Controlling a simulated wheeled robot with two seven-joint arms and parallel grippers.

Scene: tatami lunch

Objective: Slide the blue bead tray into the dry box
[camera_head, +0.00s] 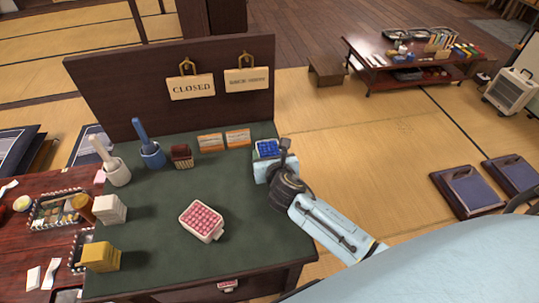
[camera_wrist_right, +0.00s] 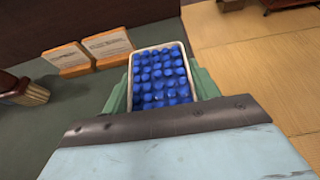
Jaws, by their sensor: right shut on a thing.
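The blue bead tray (camera_head: 267,148), a small pale-rimmed tray filled with blue beads, is at the right edge of the green-topped table. In the right wrist view the tray (camera_wrist_right: 160,79) lies between the two greenish fingers of my right gripper (camera_wrist_right: 160,88), which is shut on it. In the head view my right gripper (camera_head: 266,155) reaches in from the lower right, and its hand hides the tray's near side. I cannot tell whether the tray touches the table. I cannot make out a dry box in either view. My left gripper is not in view.
A pink bead tray (camera_head: 202,220) sits mid-table. Two orange-edged cards (camera_head: 224,139), a brown cup (camera_head: 182,155), blue and white mortars and small boxes stand around it. A dark upright board (camera_head: 170,90) with hanging signs closes the back. Tatami floor lies right.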

